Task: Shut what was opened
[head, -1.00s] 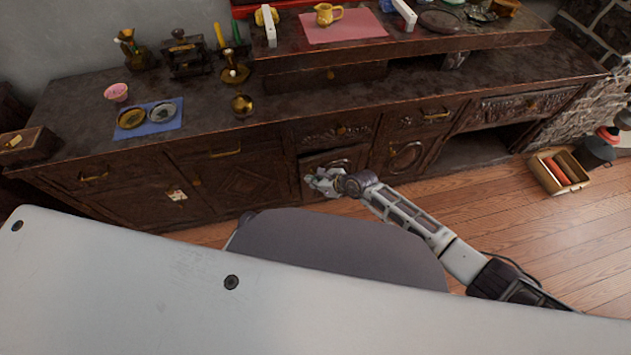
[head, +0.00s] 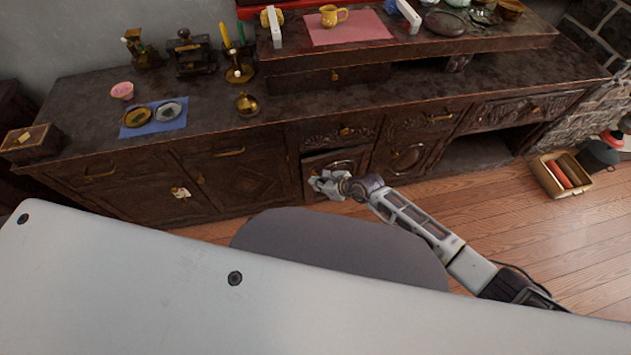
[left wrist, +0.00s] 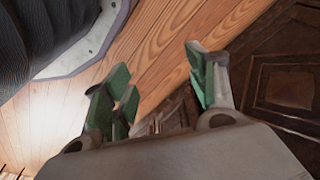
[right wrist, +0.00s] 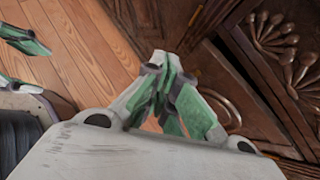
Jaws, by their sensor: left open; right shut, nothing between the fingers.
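The dark wooden sideboard (head: 252,135) has a small carved door (head: 336,158) low in the middle, standing slightly ajar by its look. My right gripper (head: 318,184) is at the lower left of this door in the head view. In the right wrist view its green fingertips (right wrist: 166,85) are shut together and empty, in front of the door's carved panel (right wrist: 225,108); contact cannot be told. My left gripper (left wrist: 165,90) is open and empty in the left wrist view, above the wooden floor beside a dark panel. Its green fingers (right wrist: 25,42) also show in the right wrist view.
On the sideboard stand a pink bowl (head: 122,90), a blue mat (head: 154,128) with two dishes, and a yellow mug (head: 332,15) on a pink mat (head: 362,30). A box with orange rolls (head: 545,178) stands on the floor at right. The floor (head: 440,205) between is clear.

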